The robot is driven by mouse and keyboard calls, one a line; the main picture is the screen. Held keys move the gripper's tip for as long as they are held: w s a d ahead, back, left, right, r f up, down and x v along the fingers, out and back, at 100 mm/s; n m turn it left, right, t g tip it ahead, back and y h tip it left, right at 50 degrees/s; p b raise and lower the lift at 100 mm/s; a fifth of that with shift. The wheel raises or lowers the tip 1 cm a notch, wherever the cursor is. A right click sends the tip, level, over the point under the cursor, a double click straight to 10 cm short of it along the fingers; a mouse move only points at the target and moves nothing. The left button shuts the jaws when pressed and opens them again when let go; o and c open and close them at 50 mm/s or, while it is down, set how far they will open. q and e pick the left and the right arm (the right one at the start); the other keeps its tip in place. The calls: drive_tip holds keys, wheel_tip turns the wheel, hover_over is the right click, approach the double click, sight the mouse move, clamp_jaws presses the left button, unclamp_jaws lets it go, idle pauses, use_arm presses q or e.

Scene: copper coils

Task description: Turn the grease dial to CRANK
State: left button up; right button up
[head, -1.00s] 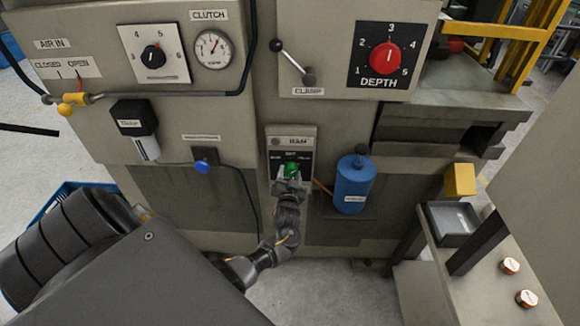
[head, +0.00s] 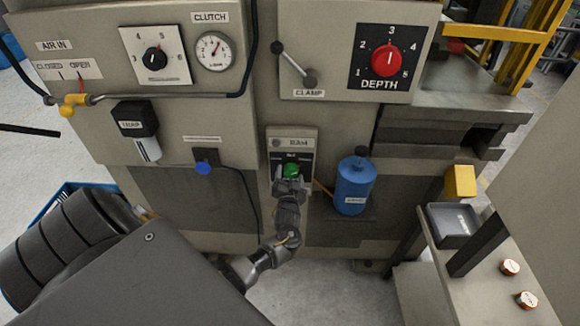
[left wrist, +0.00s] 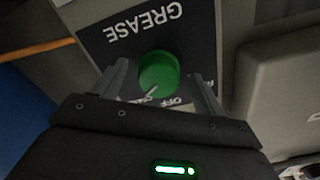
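The grease dial is a round green knob (head: 291,170) on a dark plate low on the middle of the machine front. In the left wrist view the knob (left wrist: 160,72) sits on the plate lettered GREASE, seen upside down. Its white pointer mark aims down-left in that view, at a small label beside OFF that is partly hidden and hard to read. My left gripper (head: 291,184) is in front of the dial. In the left wrist view its fingers (left wrist: 160,78) stand apart on either side of the knob; contact is not clear. My right gripper is out of view.
A blue bottle (head: 354,186) stands just right of the dial. The red depth dial (head: 385,59) and clamp lever (head: 294,64) are above. A side bench (head: 480,275) is at the right.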

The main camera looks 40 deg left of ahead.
use_arm(q)
drive_tip(key=b+v, duration=0.1)
drive_tip(key=v, duration=0.9)
drive_tip(key=shift+s+d, duration=0.3)
drive_tip(key=s+d+f+m+g+h, duration=0.1)
drive_tip(key=s+d+f+g+h, duration=0.15)
drive_tip(key=f, duration=0.65)
drive_tip(key=s+d+f+m+g+h, duration=0.1)
drive_tip(key=s+d+f+h, duration=0.25)
drive_tip(key=f, duration=0.55)
drive_tip(key=s+d+f+m+g+h, duration=0.1)
drive_tip(key=s+d+f+g+h, duration=0.2)
drive_tip(key=f, duration=0.7)
drive_tip(key=s+d+f+g, duration=0.1)
drive_tip(key=s+f, duration=0.3)
drive_tip(key=s, duration=0.7)
drive_tip(key=s+f+g+h, duration=0.1)
drive_tip(key=s+f+g, duration=0.2)
drive_tip(key=s, duration=0.9)
drive_tip(key=s+d+f+g, duration=0.1)
drive_tip(key=s+f+g, duration=0.2)
drive_tip(key=s+f, duration=0.4)
drive_tip(key=s, duration=0.5)
drive_tip(key=shift+s+d+f+m+h, duration=0.2)
drive_tip(key=shift+d+m+h, duration=0.1)
drive_tip(key=shift+d+h, duration=0.1)
